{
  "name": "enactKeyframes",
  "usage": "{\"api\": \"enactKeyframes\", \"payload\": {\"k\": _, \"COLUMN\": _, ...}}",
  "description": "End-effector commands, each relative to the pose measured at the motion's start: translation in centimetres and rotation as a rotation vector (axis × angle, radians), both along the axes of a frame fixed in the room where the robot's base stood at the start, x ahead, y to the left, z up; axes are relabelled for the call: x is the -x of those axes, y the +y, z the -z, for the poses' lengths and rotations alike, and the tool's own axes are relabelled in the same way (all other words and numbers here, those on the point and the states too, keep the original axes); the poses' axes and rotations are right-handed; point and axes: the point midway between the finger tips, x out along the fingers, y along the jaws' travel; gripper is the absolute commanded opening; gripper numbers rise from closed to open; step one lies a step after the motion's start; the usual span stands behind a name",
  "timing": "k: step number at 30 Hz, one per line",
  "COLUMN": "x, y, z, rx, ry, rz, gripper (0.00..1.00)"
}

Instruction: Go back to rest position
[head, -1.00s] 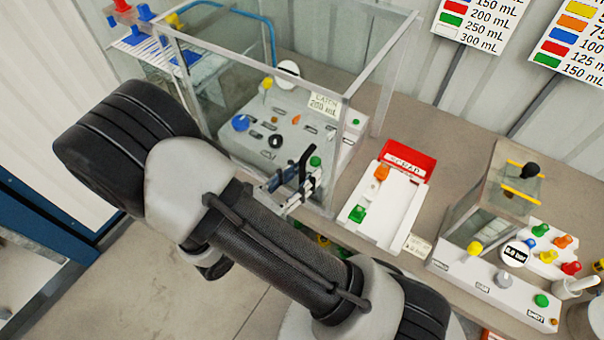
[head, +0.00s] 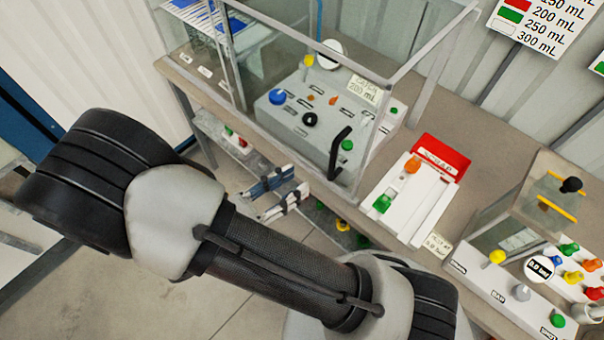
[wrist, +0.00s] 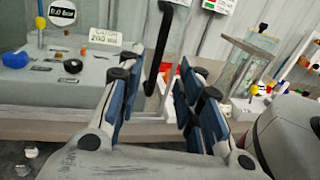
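My gripper (head: 303,188) is in the middle of the head view, left of and in front of the glass enclosure's black handle (head: 339,153). In the wrist view my gripper (wrist: 157,72) shows two blue-padded fingers spread apart with nothing between them. The black handle also shows in the wrist view (wrist: 159,50), beyond the gap between the fingers. The gripper is apart from the handle in the head view. My arm stretches across the lower half of the head view.
A glass enclosure (head: 243,70) holds a grey control panel (head: 290,118). To its right on the bench are a white tray with a red scrap bin (head: 442,157) and a second pump unit (head: 505,290). Bare floor (head: 240,290) lies below my arm.

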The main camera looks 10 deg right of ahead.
Motion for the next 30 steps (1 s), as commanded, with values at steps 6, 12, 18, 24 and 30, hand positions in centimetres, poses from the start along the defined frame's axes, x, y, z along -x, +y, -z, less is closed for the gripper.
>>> {"api": "enactKeyframes", "payload": {"k": 6, "x": 0.1, "y": 0.2, "z": 0.0, "rx": 0.0, "ry": 0.0, "rz": 0.0, "gripper": 0.33}}
{"api": "enactKeyframes", "payload": {"k": 12, "x": 0.1, "y": 0.2, "z": 0.0, "rx": 0.0, "ry": 0.0, "rz": 0.0, "gripper": 0.33}}
{"api": "enactKeyframes", "payload": {"k": 18, "x": 0.1, "y": 0.1, "z": -0.1, "rx": -0.005, "ry": -0.002, "rz": 0.006, "gripper": 0.33}}
{"api": "enactKeyframes", "payload": {"k": 24, "x": 0.6, "y": -2.6, "z": -1.9, "rx": -0.161, "ry": -0.041, "rz": 0.171, "gripper": 0.33}}
{"api": "enactKeyframes", "payload": {"k": 30, "x": 3.1, "y": -6.8, "z": -4.5, "rx": -0.492, "ry": -0.157, "rz": 0.495, "gripper": 0.33}}
